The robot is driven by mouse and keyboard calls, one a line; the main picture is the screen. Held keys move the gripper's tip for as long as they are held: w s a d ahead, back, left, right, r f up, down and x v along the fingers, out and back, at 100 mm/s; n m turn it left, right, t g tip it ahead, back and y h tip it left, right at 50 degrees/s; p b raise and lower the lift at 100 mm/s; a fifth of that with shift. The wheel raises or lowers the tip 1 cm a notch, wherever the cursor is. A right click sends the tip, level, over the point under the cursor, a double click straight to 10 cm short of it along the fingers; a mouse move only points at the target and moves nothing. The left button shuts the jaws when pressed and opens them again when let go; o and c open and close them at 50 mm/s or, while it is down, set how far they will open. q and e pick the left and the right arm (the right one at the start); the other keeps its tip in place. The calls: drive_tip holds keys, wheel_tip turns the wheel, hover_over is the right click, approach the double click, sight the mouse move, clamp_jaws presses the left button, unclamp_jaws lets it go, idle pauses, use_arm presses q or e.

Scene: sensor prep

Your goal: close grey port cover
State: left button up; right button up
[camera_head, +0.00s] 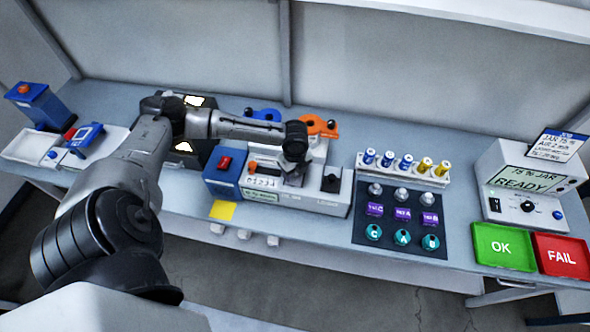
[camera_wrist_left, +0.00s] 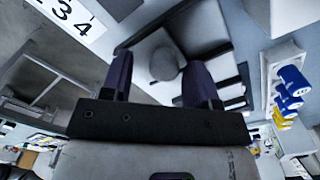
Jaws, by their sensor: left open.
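The instrument (camera_head: 262,190) is a white and blue bench unit with a 1234 display, at the middle of the table. My left gripper (camera_head: 293,177) is over its middle, pointing down, open and empty. In the left wrist view, the two dark fingers (camera_wrist_left: 159,64) stand apart on either side of a round grey knob (camera_wrist_left: 164,66) on a pale surface with dark edges. I cannot tell whether this is the grey port cover or how far it is closed. My gripper hides this part in the head view. My right gripper is not in view.
A red switch (camera_head: 225,163) is left of the gripper and a black knob (camera_head: 331,183) right of it. Orange (camera_head: 318,126) and blue (camera_head: 263,115) parts stand behind. A rack of blue and yellow vials (camera_head: 404,168) and a dark mat (camera_head: 372,245) lie to the right.

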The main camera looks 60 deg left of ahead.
use_arm(q)
wheel_tip(320, 180, up, 14)
idle(0.6)
drive_tip(key=shift+f, duration=0.1)
idle(0.5)
